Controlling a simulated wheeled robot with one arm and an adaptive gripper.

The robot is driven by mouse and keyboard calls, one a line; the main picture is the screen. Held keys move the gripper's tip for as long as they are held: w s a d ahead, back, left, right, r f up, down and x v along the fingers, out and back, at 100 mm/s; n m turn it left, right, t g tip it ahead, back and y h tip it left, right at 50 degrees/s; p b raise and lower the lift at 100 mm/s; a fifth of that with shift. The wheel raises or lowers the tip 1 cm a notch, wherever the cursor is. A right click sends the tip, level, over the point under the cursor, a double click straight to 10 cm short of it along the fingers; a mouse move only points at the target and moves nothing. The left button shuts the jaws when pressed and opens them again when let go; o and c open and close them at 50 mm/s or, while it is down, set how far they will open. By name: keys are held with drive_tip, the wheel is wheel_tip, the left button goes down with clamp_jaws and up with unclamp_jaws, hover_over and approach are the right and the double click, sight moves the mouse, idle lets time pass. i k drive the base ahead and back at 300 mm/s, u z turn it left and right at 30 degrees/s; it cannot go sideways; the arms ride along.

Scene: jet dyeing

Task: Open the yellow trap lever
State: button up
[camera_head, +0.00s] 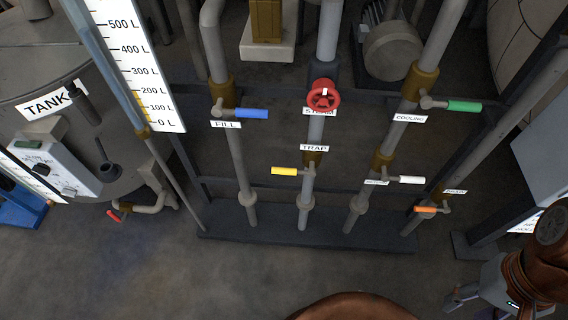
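The yellow trap lever (284,171) is on a grey vertical pipe in the middle of the rack, just below the TRAP label (314,148). It points left from its valve, about level and crosswise to the pipe. My gripper (455,298) is at the lower right, partly cut off by the frame edge. It is well to the right of and apart from the yellow lever, touching no lever. Its fingers are small and dark, so I cannot tell whether they are open.
A red STEAM handwheel (323,96) is above the lever on the same pipe. Blue FILL (251,113), green COOLING (464,106), white (411,180) and orange (425,209) levers surround it. A tank (60,90) stands left. The floor (230,280) in front is clear.

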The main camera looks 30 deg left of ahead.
sight(311, 172)
drive_tip(key=u, duration=1.6)
drive_tip(key=k, duration=1.05)
drive_tip(key=u, duration=1.05)
drive_tip(key=i, duration=1.45)
drive_tip(key=z, duration=0.95)
